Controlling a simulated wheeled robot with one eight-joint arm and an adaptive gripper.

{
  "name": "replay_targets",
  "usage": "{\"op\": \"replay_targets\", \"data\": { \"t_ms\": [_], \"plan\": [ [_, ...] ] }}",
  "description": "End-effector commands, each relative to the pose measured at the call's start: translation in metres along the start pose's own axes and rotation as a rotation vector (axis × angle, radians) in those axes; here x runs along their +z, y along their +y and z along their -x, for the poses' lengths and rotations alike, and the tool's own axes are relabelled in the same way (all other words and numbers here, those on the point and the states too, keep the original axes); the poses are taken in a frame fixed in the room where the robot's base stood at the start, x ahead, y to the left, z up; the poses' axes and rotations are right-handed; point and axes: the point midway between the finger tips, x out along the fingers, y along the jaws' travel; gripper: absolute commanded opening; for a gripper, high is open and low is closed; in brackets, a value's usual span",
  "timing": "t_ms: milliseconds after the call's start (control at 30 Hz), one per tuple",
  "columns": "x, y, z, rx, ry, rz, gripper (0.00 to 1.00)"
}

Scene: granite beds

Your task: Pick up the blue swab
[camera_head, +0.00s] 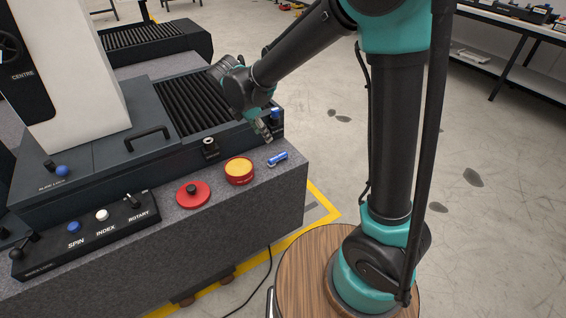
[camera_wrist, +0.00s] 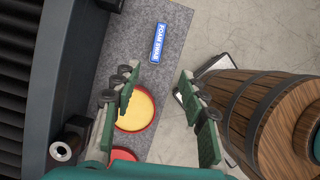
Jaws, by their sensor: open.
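The blue swab (camera_head: 278,158) lies flat near the right end of the grey granite bed (camera_head: 262,205). In the wrist view the blue swab (camera_wrist: 159,43) shows a white "FOAM SWAB" label. My gripper (camera_head: 264,131) hangs just behind and left of it in the head view, apart from it. In the wrist view my gripper (camera_wrist: 158,78) has its fingers spread with nothing between them, and the swab shows beyond the fingertips, near the gap's centre line.
A yellow-topped red round object (camera_head: 239,170) stands left of the swab, with a red knob (camera_head: 193,194) further left. A black bellows cover (camera_head: 195,103) lies behind. A control panel (camera_head: 85,235) is at front left.

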Motion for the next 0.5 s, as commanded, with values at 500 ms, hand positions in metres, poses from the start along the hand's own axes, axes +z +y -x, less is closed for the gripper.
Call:
{"op": "replay_targets", "data": {
  "t_ms": [500],
  "plan": [
    [0.001, 0.0, -0.095, 0.0, 0.001, -0.005, 0.43]
  ]
}}
